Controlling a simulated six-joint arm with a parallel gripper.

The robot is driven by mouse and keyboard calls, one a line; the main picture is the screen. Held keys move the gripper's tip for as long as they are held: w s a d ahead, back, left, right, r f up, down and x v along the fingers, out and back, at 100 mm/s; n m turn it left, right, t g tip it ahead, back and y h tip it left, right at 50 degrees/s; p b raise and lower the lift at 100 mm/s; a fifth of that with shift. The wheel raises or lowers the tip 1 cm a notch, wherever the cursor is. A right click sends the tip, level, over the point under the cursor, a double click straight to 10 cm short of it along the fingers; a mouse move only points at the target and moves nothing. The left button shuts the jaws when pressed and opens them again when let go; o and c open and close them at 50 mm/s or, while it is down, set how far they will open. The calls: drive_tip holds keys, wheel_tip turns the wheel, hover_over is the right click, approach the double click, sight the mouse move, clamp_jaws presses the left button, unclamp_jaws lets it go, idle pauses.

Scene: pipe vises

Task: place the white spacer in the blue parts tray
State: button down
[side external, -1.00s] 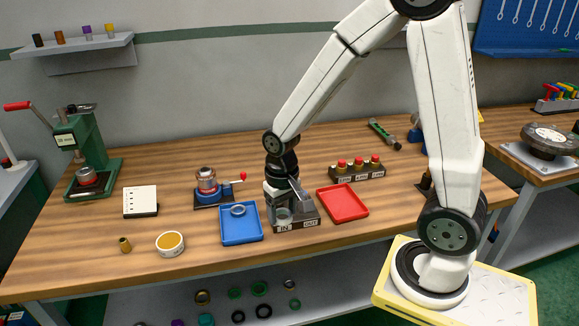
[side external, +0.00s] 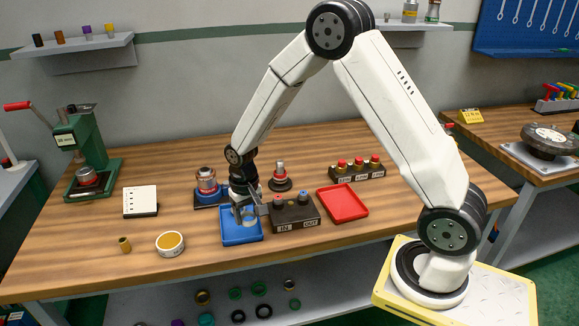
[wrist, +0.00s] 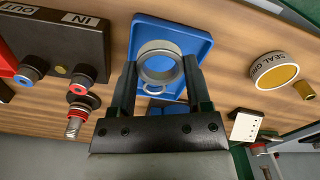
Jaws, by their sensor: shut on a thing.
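The white spacer (side external: 249,219) is a pale ring held between the fingers of my gripper (side external: 246,212), over the blue parts tray (side external: 240,238). In the wrist view, my gripper (wrist: 160,82) has a finger on each side of the spacer (wrist: 158,47), with the blue tray (wrist: 203,42) behind it. I cannot tell whether the spacer touches the tray floor. A second, thinner grey ring (wrist: 176,82) shows partly behind the spacer in the wrist view, apparently lying in the tray. My gripper hides it in the side view.
The dark IN/OUT block (side external: 295,216) stands right of the tray, close to my gripper. The red tray (side external: 342,203) lies farther right. A vise (side external: 207,184) stands behind the blue tray. A round yellow-topped tin (side external: 170,243) is at left, with bare table between.

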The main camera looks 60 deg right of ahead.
sight(242, 235)
drive_tip(key=shift+w+d+f, duration=0.1)
drive_tip(key=shift+w+f, duration=1.1)
drive_tip(key=shift+f, duration=0.25)
drive_tip(key=shift+f, duration=0.1)
drive_tip(key=shift+w+f, duration=0.2)
drive_tip(key=shift+w, duration=0.05)
drive_tip(key=shift+f, duration=1.5)
drive_tip(key=shift+f, duration=0.1)
unclamp_jaws()
drive_tip(key=shift+r, duration=6.1)
